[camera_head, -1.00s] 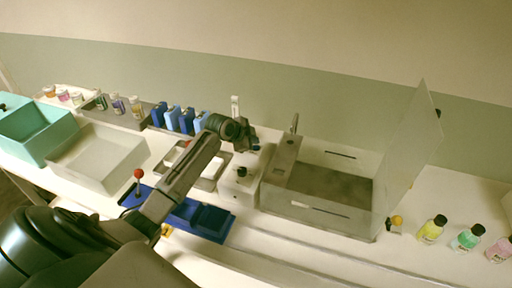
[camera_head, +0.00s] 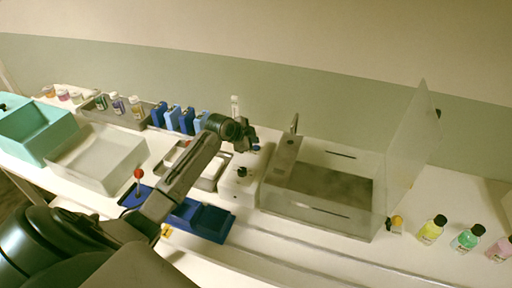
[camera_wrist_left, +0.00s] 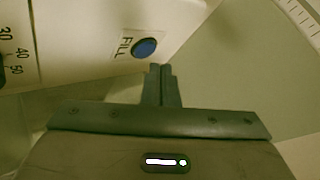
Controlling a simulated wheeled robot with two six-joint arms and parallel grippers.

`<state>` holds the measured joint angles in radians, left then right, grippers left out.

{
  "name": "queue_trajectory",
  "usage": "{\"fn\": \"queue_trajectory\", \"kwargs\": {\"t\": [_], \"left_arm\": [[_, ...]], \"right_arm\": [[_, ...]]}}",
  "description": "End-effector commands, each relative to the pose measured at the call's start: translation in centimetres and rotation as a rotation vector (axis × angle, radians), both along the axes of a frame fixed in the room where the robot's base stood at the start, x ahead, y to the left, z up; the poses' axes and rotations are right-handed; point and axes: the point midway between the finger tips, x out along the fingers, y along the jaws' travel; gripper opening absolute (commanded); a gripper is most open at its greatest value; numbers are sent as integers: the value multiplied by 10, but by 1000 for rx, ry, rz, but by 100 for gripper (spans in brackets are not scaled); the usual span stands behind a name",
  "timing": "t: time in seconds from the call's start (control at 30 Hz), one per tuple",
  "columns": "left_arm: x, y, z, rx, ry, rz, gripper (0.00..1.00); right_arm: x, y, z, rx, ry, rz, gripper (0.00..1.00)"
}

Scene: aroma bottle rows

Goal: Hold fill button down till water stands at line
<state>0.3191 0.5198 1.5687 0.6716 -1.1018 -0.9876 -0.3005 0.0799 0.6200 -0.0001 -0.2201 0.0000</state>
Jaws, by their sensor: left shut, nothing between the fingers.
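The round blue fill button (camera_wrist_left: 145,47), with FILL printed beside it, is on a white panel in the left wrist view. My left gripper (camera_wrist_left: 160,68) is shut and empty, its tips just below and right of the button. I see a small gap in the picture, but cannot tell whether they touch. In the head view, my left gripper (camera_head: 254,146) is over the white control housing (camera_head: 238,187) at the left of the clear tank (camera_head: 378,222). Dark line marks (camera_head: 318,211) show on the tank walls. I cannot make out a water level. My right gripper is not shown.
A raised clear lid (camera_head: 410,150) stands at the tank's right. Yellow, green and pink bottles (camera_head: 432,229) are to the right. A blue tray (camera_head: 218,238), a pale bin (camera_head: 98,175) and a teal bin (camera_head: 30,150) are to the left.

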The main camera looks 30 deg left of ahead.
Motion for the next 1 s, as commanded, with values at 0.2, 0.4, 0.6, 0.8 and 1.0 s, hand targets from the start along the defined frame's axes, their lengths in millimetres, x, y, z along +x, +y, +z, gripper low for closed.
{"fn": "queue_trajectory", "kwargs": {"t": [0.2,0.4,0.6,0.8,1.0], "left_arm": [[0,0,0,0,0,0,0],[0,0,-6,-1,0,1,0],[0,0,-9,0,0,0,0],[0,0,-8,0,0,0,0],[0,0,-10,0,0,0,0]], "right_arm": [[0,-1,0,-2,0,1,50],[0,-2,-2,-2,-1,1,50],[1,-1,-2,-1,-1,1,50],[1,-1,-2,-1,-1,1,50],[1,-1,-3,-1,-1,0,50]]}}
